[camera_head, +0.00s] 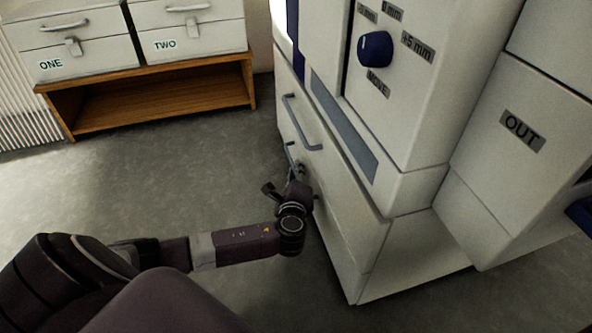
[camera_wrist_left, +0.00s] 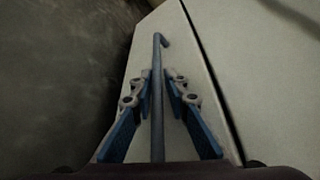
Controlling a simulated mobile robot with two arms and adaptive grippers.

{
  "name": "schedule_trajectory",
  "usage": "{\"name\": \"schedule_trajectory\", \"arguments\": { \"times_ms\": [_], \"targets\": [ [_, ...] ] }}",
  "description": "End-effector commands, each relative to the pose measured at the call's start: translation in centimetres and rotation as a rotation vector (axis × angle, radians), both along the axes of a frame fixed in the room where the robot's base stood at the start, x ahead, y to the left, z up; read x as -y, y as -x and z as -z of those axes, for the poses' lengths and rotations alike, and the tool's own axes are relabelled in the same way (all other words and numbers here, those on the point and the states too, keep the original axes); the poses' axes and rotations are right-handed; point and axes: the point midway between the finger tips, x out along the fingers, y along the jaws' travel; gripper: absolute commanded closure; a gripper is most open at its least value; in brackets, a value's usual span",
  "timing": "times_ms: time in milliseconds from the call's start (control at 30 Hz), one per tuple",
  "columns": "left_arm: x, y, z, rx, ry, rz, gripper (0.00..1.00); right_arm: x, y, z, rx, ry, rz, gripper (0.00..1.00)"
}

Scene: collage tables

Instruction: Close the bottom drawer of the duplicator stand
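The white duplicator stand (camera_head: 372,222) fills the right of the head view. Its front carries an upper grey bar handle (camera_head: 302,124) and a lower handle (camera_head: 291,156), partly hidden by my left gripper. My left gripper (camera_head: 283,187) is low at the stand's front, by the lower handle. In the left wrist view, a long bar handle (camera_wrist_left: 158,95) on a white drawer front (camera_wrist_left: 178,45) runs between my two blue-padded fingers. The fingers are apart, with narrow gaps showing on both sides of the bar. I cannot tell how far the bottom drawer stands out. My right gripper is out of view.
White drawer units labelled ONE (camera_head: 75,62) and TWO (camera_head: 190,42) stand on a wooden shelf (camera_head: 160,100) at the back left. A control panel with a blue knob (camera_head: 375,49) and a box marked OUT (camera_head: 521,130) are at the right. The grey floor (camera_head: 150,185) between is clear.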

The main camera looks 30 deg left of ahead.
Motion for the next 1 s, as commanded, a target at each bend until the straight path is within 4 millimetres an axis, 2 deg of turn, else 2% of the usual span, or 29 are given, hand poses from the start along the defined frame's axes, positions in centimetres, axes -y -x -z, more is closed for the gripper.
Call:
{"name": "schedule_trajectory", "arguments": {
  "times_ms": [233,700,833,1000],
  "targets": [
    [0.7,0.9,-0.1,-0.002,0.002,0.003,0.84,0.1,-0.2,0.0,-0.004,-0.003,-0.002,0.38],
    [5.0,8.4,-2.0,-0.002,0.003,0.003,0.84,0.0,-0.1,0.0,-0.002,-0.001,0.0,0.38],
    [5.7,9.6,-2.4,-0.001,0.001,0.002,0.84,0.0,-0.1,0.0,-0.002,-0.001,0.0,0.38],
    [6.0,10.1,-2.5,0.0,0.0,0.001,0.84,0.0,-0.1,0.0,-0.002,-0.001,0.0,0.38]
  ]
}}
